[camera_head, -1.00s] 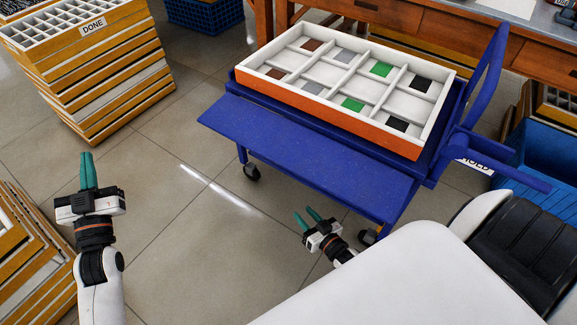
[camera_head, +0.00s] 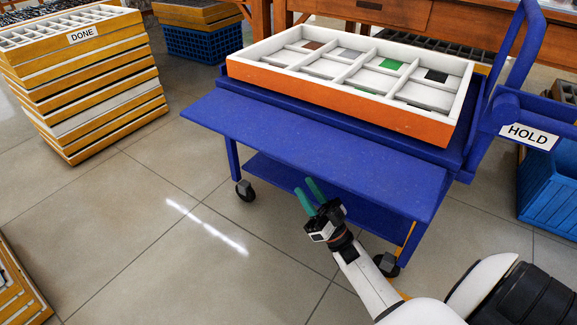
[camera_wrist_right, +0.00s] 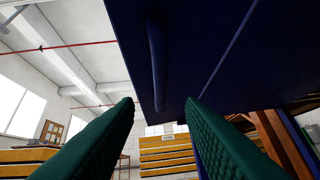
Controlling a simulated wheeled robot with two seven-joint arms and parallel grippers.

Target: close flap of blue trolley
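The blue trolley (camera_head: 525,50) stands on castors in the head view. Its flap (camera_head: 300,142) is raised, sticking out roughly level from the near side. My right gripper (camera_head: 306,185) is in front of and below the flap's near edge, its green fingers pointing up and parted, with nothing between them. In the right wrist view the dark blue underside of the flap (camera_wrist_right: 205,50) spans the top, with a bar-like grip (camera_wrist_right: 157,65) on it. The open fingers (camera_wrist_right: 160,102) are below it; contact cannot be told. My left gripper is out of view.
A white compartment tray with an orange side (camera_head: 340,98) sits on the trolley, holding several coloured pieces. A stack of trays marked DONE (camera_head: 90,95) stands at left. A HOLD sign (camera_head: 528,135) and blue crate (camera_head: 550,185) are at right.

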